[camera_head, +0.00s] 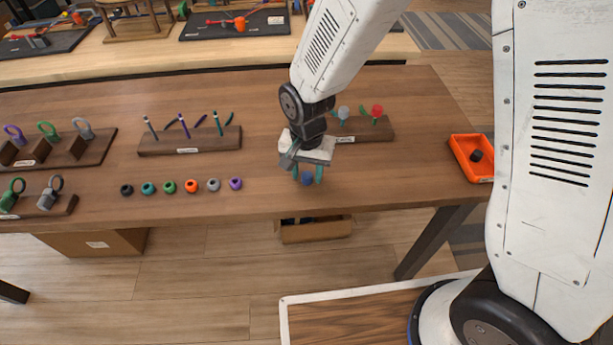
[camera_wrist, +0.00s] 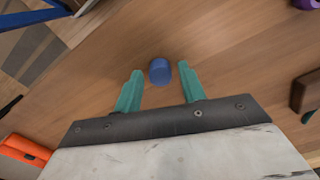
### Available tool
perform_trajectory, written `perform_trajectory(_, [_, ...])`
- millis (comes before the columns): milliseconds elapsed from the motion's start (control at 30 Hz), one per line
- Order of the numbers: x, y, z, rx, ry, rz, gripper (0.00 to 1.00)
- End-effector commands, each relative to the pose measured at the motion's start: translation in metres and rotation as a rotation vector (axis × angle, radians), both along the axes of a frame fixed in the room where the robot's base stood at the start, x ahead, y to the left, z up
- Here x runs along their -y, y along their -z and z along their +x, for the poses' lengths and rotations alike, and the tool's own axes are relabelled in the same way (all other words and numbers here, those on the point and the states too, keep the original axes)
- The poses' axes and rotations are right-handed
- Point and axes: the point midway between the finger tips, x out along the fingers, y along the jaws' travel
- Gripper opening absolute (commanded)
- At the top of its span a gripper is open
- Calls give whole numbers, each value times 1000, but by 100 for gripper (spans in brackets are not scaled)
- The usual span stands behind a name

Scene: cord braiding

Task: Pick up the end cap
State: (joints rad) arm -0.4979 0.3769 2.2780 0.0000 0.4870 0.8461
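A small blue cylindrical end cap (camera_head: 307,181) stands on the brown table near its front edge, at the right end of a row of similar coloured pieces. In the wrist view the blue cap (camera_wrist: 160,71) shows between and just beyond the two teal fingertips. My gripper (camera_head: 307,173) points down over it with its fingers apart, one on each side. In the wrist view my gripper (camera_wrist: 161,80) is open, and a gap shows between each finger and the cap. I cannot tell the exact height of the fingertips above the table.
The purple piece (camera_head: 236,183) is the nearest neighbour on the left. A wooden rack (camera_head: 375,131) with coloured-topped pieces stands behind my gripper. An orange tray (camera_head: 459,154) with a dark piece inside is at the right. The table between tray and gripper is clear.

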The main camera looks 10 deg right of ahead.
Motion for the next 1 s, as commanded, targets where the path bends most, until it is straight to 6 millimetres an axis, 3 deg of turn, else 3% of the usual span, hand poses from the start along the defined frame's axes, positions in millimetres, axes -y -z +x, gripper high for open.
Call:
perform_trajectory(33, [0, 0, 0, 0, 0, 0, 25])
perform_trajectory(100, [0, 0, 0, 0, 0, 0, 6])
perform_trajectory(133, [0, 0, 0, 0, 0, 0, 3])
perform_trajectory(567, [0, -4, 1, 1, 0, 1, 3])
perform_trajectory(1000, [9, -37, -2, 0, 7, 0, 3])
